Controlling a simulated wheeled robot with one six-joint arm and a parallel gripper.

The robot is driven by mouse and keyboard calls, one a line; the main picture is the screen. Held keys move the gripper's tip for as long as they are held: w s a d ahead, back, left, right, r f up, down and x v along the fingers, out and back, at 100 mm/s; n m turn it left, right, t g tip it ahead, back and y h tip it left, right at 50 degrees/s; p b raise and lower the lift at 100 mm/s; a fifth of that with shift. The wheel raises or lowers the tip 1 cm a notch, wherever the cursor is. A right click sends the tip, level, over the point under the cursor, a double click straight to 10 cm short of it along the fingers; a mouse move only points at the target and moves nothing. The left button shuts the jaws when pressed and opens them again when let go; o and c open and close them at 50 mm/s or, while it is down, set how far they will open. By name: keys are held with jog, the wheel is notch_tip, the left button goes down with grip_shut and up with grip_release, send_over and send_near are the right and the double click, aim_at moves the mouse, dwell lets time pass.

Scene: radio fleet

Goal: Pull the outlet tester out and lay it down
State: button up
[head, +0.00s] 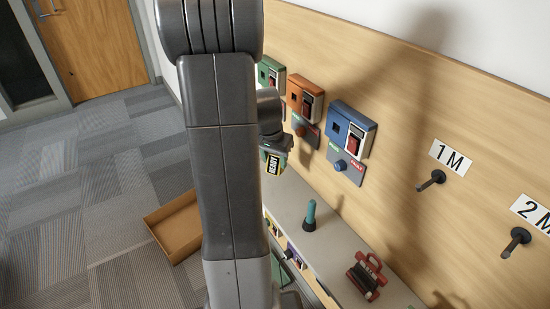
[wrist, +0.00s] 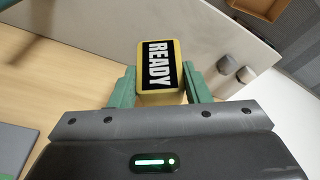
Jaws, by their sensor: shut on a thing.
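The outlet tester appears to be the yellow block with a black READY label (wrist: 160,66). It is held between the two green fingers of my gripper (wrist: 160,90) in the wrist view. In the head view the tester (head: 273,164) shows just right of my arm, below the orange wall box, partly hidden. Its far side is hidden, and no socket shows around it in the wrist view. I cannot tell how far it stands from the wall.
Green (head: 270,72), orange (head: 305,98) and blue (head: 351,130) boxes hang on the wooden wall. The grey shelf (head: 330,240) below carries a teal-handled tool (head: 310,215) and a red device (head: 368,275). Bare shelf lies between them. An open brown box (head: 172,226) stands on the floor.

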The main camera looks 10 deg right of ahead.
jog(key=shift+s+a+b+x, duration=0.15)
jog(key=shift+s+b+x, duration=0.05)
jog(key=shift+b+x, duration=0.9)
jog(key=shift+s+a+b+x, duration=0.2)
jog(key=shift+b+x, duration=0.65)
jog(key=shift+x, duration=0.35)
jog(key=shift+s+a+b+x, duration=0.15)
jog(key=shift+s+b+x, duration=0.05)
jog(key=shift+b+x, duration=0.9)
jog(key=shift+f, duration=0.2)
jog(key=o, duration=1.5)
jog(key=p+v, duration=0.1)
jog(key=v, duration=1.3)
jog(key=shift+d+f, duration=0.1)
jog(key=shift+f, duration=0.1)
